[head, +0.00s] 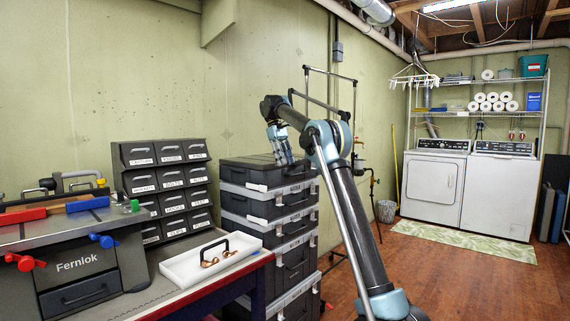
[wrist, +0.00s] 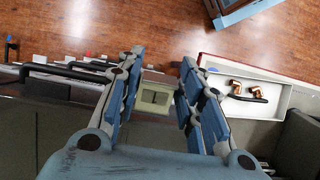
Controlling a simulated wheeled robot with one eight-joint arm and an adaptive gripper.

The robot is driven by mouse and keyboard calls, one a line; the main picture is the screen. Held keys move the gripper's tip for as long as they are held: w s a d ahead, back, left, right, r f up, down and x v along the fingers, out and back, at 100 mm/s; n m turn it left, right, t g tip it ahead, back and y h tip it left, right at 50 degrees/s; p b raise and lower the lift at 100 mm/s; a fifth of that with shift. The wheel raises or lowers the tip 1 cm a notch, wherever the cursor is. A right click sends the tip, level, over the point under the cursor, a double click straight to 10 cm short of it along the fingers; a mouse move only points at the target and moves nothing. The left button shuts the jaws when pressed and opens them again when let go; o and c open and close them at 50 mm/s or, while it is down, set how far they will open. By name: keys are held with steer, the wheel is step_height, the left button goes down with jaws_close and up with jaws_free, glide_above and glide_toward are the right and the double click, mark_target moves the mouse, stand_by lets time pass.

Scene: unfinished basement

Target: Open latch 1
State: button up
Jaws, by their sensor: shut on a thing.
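A stack of dark cases (head: 265,208) with grey bands stands against the wall in the head view. My gripper (head: 284,158) is down at the lid of the top case (head: 240,170). In the wrist view my gripper (wrist: 161,68) has its two blue fingers on either side of a small pale block with a dark label (wrist: 155,97). The block appears to be a latch, but I cannot read its number. The fingers are shut on it. A pale tab (head: 257,187) shows on the top case's front edge. The fingertips partly hide the contact.
A workbench (head: 190,290) holds a white tray (head: 180,272) with copper fittings, a drawer rack (head: 167,187) and a Fernlok machine (head: 80,262). A washer and dryer (head: 433,180) stand at the back. The floor to the right is largely clear.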

steer(key=shift+w+h, duration=0.2)
steer(key=shift+h, duration=0.1)
stand_by(0.4)
steer(key=o, duration=1)
steer(key=shift+w, duration=0.1)
steer(key=shift+c, duration=0.2)
